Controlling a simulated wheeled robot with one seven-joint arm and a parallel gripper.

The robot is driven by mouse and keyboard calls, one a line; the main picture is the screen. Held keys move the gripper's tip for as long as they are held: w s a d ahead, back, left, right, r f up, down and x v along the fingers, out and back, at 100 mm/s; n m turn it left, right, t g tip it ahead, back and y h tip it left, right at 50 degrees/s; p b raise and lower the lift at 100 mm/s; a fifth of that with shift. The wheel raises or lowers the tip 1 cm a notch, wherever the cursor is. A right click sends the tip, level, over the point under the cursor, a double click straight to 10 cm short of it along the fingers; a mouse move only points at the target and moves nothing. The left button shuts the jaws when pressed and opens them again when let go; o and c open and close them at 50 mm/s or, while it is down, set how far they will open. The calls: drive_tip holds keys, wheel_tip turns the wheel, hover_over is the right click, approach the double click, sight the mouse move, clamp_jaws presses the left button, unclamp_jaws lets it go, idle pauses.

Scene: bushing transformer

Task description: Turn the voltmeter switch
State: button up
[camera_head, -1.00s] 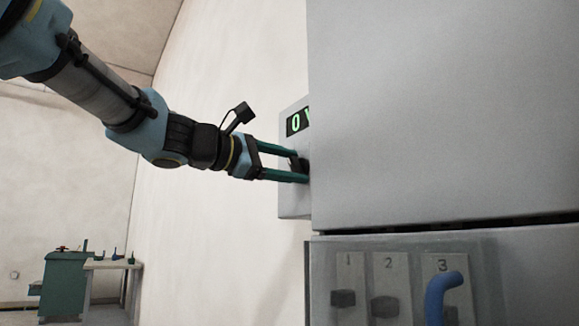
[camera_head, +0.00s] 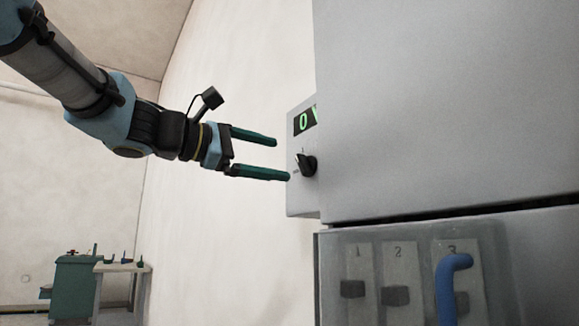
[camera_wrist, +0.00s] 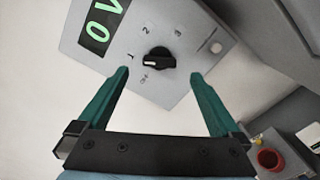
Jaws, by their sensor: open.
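The voltmeter switch is a black rotary knob (camera_head: 306,164) on the grey voltmeter box (camera_head: 302,200). In the wrist view the knob (camera_wrist: 158,61) stands among printed marks, and its white pointer line points left, toward a mark at the left or lower left. The green display (camera_head: 305,122) reads "0 V". My gripper (camera_head: 283,159) is open, with its two green fingers pointing at the box. In the wrist view the fingertips (camera_wrist: 158,73) are spread to either side below the knob. They hold nothing and appear apart from the knob.
A large grey cabinet (camera_head: 440,110) fills the right side. Below it is a panel with switches 1, 2 and 3, and a blue handle (camera_head: 450,285) at 3. A green cabinet (camera_head: 72,285) and a table (camera_head: 125,268) stand far back left. Free space lies left of the box.

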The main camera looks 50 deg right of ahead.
drive_tip(key=shift+v, duration=2.1)
drive_tip(key=w+a+f+n+t+y, duration=0.1)
drive_tip(key=w+a+f+t+y, duration=0.1)
drive_tip(key=w+f, duration=0.5)
drive_tip(key=w+a+f+n+t+y, duration=0.1)
drive_tip(key=w+a+f+t, duration=0.2)
drive_tip(key=f, duration=0.5)
drive_tip(key=w+a+f+t+y, duration=0.1)
drive_tip(key=w+a+f+y, duration=0.2)
drive_tip(key=w+a+f, duration=0.45)
drive_tip(key=w+a+f+t+y, duration=0.1)
drive_tip(key=w+a+f+y, duration=0.2)
drive_tip(key=f, duration=0.8)
drive_tip(key=s+a+f+m+y, duration=0.2)
drive_tip(key=a+f+m+y, duration=0.15)
drive_tip(key=a+f, duration=0.8)
drive_tip(key=s+a+f+m+y, duration=0.2)
drive_tip(key=a+f+y, duration=0.2)
drive_tip(key=a+f, duration=0.8)
drive_tip(key=a+r+p, duration=0.4)
drive_tip(key=r+p, duration=1)
drive_tip(key=r, duration=0.3)
drive_tip(key=shift+a+y, duration=0.1)
drive_tip(key=shift+y, duration=0.15)
